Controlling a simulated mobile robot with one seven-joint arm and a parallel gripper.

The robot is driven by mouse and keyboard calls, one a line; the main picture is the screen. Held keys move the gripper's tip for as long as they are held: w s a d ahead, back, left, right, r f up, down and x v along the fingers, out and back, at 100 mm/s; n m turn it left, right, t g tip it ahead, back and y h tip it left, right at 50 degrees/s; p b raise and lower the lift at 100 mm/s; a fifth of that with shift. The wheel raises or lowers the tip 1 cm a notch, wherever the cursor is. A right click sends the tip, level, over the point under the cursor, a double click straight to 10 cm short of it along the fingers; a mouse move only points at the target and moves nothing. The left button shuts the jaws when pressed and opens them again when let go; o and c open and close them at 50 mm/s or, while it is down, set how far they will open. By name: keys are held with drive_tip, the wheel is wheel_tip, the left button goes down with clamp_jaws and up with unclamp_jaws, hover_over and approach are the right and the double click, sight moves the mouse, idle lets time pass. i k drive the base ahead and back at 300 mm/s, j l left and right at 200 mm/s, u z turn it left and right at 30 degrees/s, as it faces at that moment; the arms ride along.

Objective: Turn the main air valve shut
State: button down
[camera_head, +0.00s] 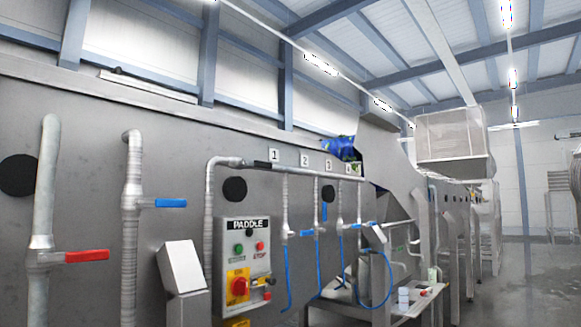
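No valve in view carries a readable "main air" label, so I cannot tell which is the main air valve. A valve with a red lever (86,256) sits on the thick vertical pipe (45,185) at the far left. Its lever points right, crosswise to the pipe. A valve with a blue lever (171,203) sits on the second vertical pipe (130,255); its lever also points right, crosswise to the pipe. Smaller blue-handled valves (307,233) sit on thin drop pipes under numbered plates (304,159). My gripper is not in view.
A PADDLE control box (244,262) with buttons and a red-yellow switch is right of the pipes. A grey angled box (181,267) stands before the wall. A low table (413,300) holds small containers. Open floor (530,290) lies at the right.

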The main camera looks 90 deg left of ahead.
sight(245, 162)
drive_tip(key=u, duration=2.65)
drive_tip(key=i+l, duration=0.2)
drive_tip(key=l, duration=0.15)
drive_tip(key=i+l+u, duration=0.1)
drive_tip(key=l, duration=0.25)
drive_tip(key=i+l, duration=0.2)
drive_tip(key=l, duration=0.2)
